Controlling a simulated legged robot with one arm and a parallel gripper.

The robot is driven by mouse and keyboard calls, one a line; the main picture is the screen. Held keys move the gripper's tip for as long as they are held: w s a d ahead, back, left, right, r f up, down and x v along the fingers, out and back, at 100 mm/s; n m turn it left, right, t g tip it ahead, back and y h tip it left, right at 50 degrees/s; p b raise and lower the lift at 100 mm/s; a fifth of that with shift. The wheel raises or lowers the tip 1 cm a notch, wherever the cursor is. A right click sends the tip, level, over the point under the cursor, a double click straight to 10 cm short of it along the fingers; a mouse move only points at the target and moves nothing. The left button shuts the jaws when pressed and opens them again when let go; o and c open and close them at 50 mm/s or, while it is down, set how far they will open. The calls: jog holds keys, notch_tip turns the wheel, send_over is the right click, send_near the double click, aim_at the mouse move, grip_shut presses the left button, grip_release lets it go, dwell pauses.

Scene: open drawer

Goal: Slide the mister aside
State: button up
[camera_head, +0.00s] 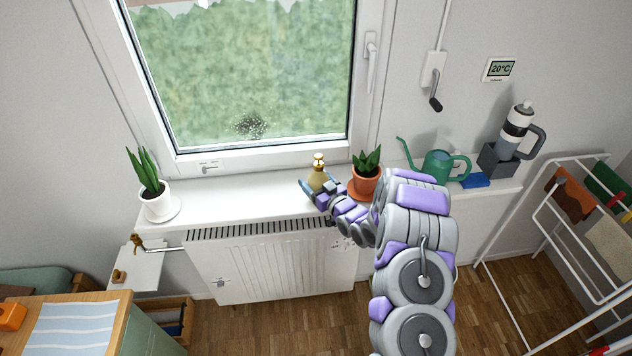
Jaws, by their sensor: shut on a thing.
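The mister (318,174) is a small amber-gold bottle with a golden top. It stands upright on the white windowsill, below the window and left of the potted plant in the terracotta pot. My gripper (314,186) reaches in from the right and is shut on the mister's body. The lower part of the mister is hidden behind my gripper. My purple and grey arm covers part of the sill to the right.
A terracotta-potted plant (364,182) stands close right of the mister. A green watering can (438,166) and blue cloth (474,181) lie further right. A white-potted plant (155,200) stands at the far left. The sill (235,199) between is clear.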

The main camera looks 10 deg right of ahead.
jog(key=shift+a, duration=0.85)
jog(key=o, duration=1.2)
jog(key=shift+c, duration=0.2)
jog(key=o, duration=0.3)
jog(key=shift+d, duration=0.7)
jog(key=shift+o, duration=0.2)
jog(key=shift+s, duration=0.5)
jog(key=p+v, duration=0.2)
jog(key=v, duration=1.4)
jog(key=shift+d, duration=0.4)
jog(key=shift+s+f, duration=0.1)
jog(key=shift+s, duration=0.05)
